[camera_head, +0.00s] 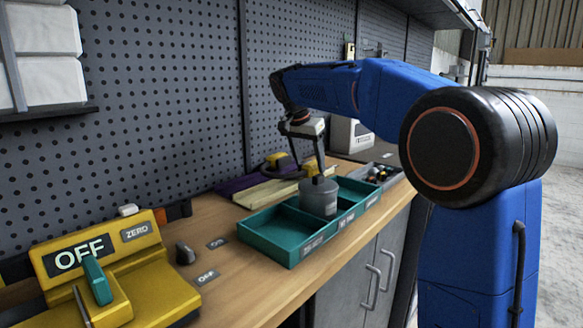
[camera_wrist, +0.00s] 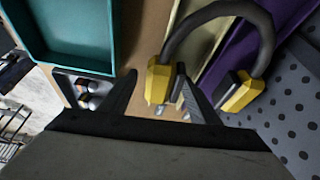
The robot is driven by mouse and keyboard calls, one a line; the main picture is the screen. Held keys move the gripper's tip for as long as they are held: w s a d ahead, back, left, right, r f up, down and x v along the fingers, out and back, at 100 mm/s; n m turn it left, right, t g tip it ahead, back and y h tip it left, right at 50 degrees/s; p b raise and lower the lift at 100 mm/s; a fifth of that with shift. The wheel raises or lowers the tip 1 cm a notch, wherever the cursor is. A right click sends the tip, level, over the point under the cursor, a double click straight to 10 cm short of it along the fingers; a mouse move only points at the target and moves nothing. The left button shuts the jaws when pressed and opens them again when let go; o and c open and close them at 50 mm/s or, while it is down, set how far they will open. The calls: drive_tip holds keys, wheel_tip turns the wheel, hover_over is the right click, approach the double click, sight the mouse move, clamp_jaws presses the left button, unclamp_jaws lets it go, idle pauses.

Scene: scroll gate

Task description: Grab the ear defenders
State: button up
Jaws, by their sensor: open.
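The ear defenders have yellow cups and a dark curved band. In the head view they lie at the back of the bench (camera_head: 281,160), partly hidden by my gripper. In the wrist view one yellow cup (camera_wrist: 158,82) shows just beyond and between my fingertips, the other cup (camera_wrist: 241,92) lies to the right, and the band arches between them at the top. My gripper (camera_head: 308,166) points down over the bench, open and with nothing visibly held; its two dark fingers also show in the wrist view (camera_wrist: 157,76). Contact with the cup cannot be told.
A teal divided tray (camera_head: 268,241) with a grey cylinder (camera_head: 319,196) stands in front. Purple and cream strips (camera_head: 266,191) lie around the ear defenders. A grey bin of small items (camera_head: 375,174) is farther right. The pegboard wall (camera_head: 165,110) closes the back.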

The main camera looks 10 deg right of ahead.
drive_tip(key=shift+x, duration=0.95)
drive_tip(key=c, duration=1.3)
drive_tip(key=shift+r, duration=0.1)
